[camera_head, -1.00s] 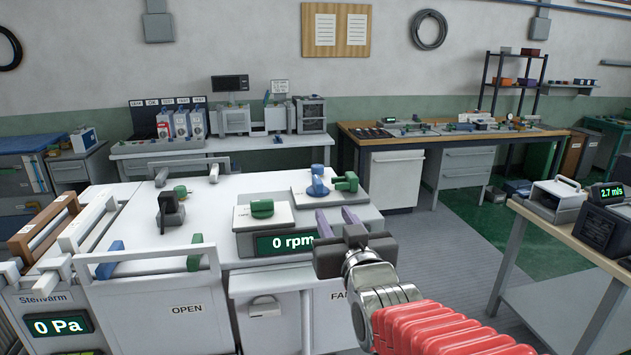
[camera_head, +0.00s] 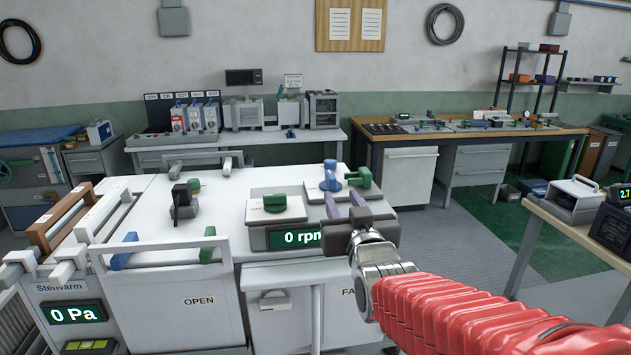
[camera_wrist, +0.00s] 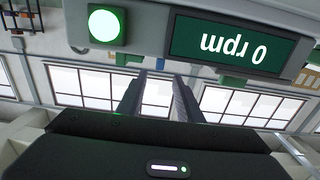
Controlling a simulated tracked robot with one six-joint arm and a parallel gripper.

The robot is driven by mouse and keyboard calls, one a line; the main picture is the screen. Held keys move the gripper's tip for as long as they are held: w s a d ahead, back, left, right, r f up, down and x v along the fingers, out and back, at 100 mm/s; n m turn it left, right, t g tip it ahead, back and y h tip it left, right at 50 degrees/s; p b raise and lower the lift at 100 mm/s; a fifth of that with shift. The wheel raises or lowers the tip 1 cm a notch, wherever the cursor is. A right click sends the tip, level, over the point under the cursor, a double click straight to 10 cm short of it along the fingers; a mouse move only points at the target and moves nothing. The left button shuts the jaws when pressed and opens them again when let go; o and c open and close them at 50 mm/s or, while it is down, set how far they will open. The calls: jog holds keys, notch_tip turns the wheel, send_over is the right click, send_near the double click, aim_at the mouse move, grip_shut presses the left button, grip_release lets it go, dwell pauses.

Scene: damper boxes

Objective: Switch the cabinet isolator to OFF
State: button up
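The white cabinet (camera_head: 230,192) has several controls on top. A black rotary handle (camera_head: 183,199) stands upright on the left, and a green knob (camera_head: 274,203) sits on a small plate above the "0 rpm" display (camera_head: 294,238). Which control is the isolator I cannot tell for sure; its label is not readable. My gripper (camera_head: 344,202) is at the cabinet's right front, right of the green knob, its two purple fingers apart and empty. In the wrist view my gripper (camera_wrist: 156,95) also shows a clear gap between its fingers, below the upside-down display and a lit green button (camera_wrist: 104,24).
A blue knob (camera_head: 330,177) and a green lever (camera_head: 359,177) stand behind my fingers. The "OPEN" door (camera_head: 175,300) has a raised bar handle in front of the black handle. A workbench (camera_head: 545,225) stands right; grey floor lies between.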

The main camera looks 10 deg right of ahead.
aim_at(333, 182)
jog(key=shift+w, duration=5.2)
jog(key=shift+c, duration=0.4)
grip_shut()
